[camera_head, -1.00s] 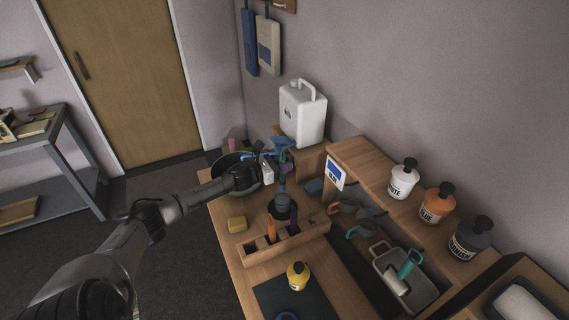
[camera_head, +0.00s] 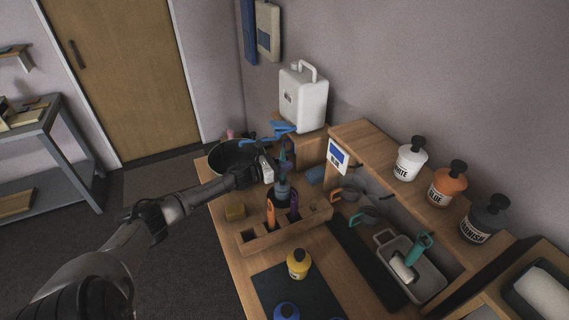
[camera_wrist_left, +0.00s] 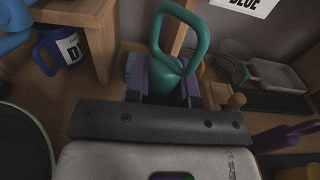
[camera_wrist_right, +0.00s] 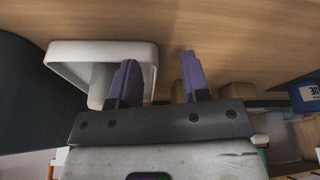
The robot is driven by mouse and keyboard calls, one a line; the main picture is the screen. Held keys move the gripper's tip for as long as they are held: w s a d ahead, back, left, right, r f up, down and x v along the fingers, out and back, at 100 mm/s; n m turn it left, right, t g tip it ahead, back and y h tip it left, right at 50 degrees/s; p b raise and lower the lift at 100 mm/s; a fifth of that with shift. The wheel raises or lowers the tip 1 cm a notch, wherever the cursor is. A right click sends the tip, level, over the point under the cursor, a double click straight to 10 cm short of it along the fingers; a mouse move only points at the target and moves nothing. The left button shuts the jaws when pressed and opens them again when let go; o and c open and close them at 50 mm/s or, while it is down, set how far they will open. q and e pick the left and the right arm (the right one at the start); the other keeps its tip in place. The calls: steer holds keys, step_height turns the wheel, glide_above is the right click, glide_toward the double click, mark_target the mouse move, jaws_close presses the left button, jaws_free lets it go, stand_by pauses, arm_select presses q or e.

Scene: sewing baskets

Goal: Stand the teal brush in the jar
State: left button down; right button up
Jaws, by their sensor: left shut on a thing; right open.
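My left gripper (camera_head: 279,168) is shut on the teal brush. The brush's looped teal handle (camera_wrist_left: 185,42) rises upright between the purple fingers in the left wrist view. In the head view the brush's lower part is over or inside the dark jar (camera_head: 279,199) behind the wooden rack; I cannot tell how deep it reaches or whether it touches the bottom. My right gripper (camera_wrist_right: 158,80) is open and empty in its own wrist view, near the wooden surface and a white tray; it is not visible in the head view.
The wooden rack (camera_head: 262,243) in front of the jar holds orange and purple handles. A grey tray (camera_head: 430,286) holds a teal-handled roller. Labelled bottles line the shelf.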

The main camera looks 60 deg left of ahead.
arm_select(q)
steer(key=c, duration=0.9)
jaws_free()
arm_select(e)
steer(key=shift+d, duration=0.1)
arm_select(q)
steer(key=shift+s+f, duration=0.1)
steer(key=shift+s, duration=0.45)
steer(key=s, duration=0.4)
steer(key=s+a, duration=0.1)
steer(key=s, duration=0.7)
steer(key=shift+s+a+r, duration=0.25)
steer(key=shift+s, duration=0.05)
